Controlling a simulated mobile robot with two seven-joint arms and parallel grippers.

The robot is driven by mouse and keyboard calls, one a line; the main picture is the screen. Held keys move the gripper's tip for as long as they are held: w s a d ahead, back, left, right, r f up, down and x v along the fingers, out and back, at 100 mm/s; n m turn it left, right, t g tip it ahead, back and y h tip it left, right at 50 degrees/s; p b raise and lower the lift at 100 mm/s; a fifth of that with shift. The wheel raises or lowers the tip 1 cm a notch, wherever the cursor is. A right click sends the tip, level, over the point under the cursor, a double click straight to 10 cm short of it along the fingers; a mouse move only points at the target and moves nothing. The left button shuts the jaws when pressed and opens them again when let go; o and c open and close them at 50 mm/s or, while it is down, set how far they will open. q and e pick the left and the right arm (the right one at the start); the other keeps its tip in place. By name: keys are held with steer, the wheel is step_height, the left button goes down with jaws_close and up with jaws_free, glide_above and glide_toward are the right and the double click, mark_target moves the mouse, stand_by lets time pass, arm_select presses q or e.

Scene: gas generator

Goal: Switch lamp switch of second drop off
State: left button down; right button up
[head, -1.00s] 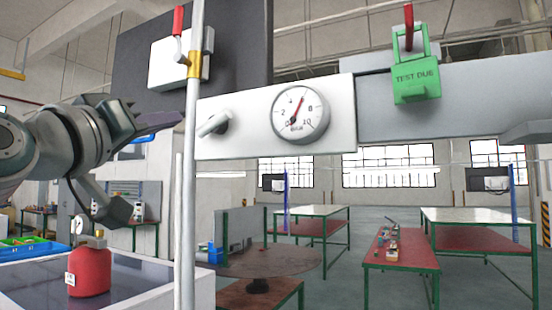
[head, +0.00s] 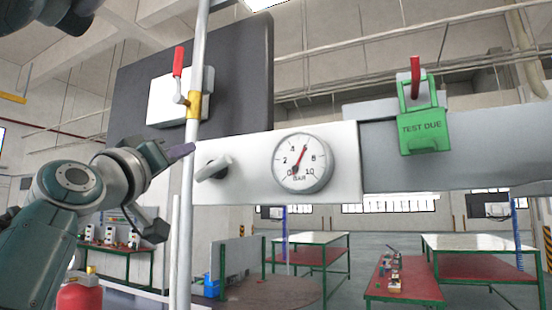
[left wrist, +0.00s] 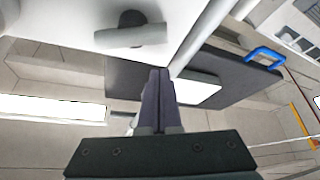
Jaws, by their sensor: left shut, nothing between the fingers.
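A white panel (head: 250,184) carries a grey rotary switch knob (head: 213,168), turned at a slant, and a round pressure gauge (head: 302,163). No lamp or label shows beside the knob. My left gripper (head: 189,150) comes in from the left; its dark fingertips are just left of and slightly above the knob, close to the pale upright pipe (head: 188,200). In the left wrist view the gripper (left wrist: 158,75) is shut and empty, with the knob (left wrist: 132,36) beyond and left of its fingertips, apart from them in the picture. My right gripper is not in view.
A red lever (head: 178,63) on a yellow valve stands above my left gripper, before a white box (head: 160,100). A green "TEST DUE" padlock (head: 425,132) hangs at the right. Work tables (head: 480,243) stand behind.

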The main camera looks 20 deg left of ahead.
mark_target(214, 170)
arm_select(q)
steer(key=p+x, duration=0.1)
steer(key=x, duration=0.1)
steer(key=shift+w+r, duration=0.1)
steer(key=shift+w, duration=0.25)
steer(key=f, duration=0.1)
steer(key=d+f, duration=0.1)
steer(key=shift+s+f, duration=0.3)
steer(key=shift+s, duration=0.1)
steer(key=shift+s+d+f, duration=0.15)
steer(key=shift+d+f, duration=0.15)
steer(key=shift+f, duration=0.2)
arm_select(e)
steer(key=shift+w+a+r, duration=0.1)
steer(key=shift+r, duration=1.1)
arm_select(q)
steer(key=shift+a+p, duration=0.1)
steer(key=shift+p, duration=0.2)
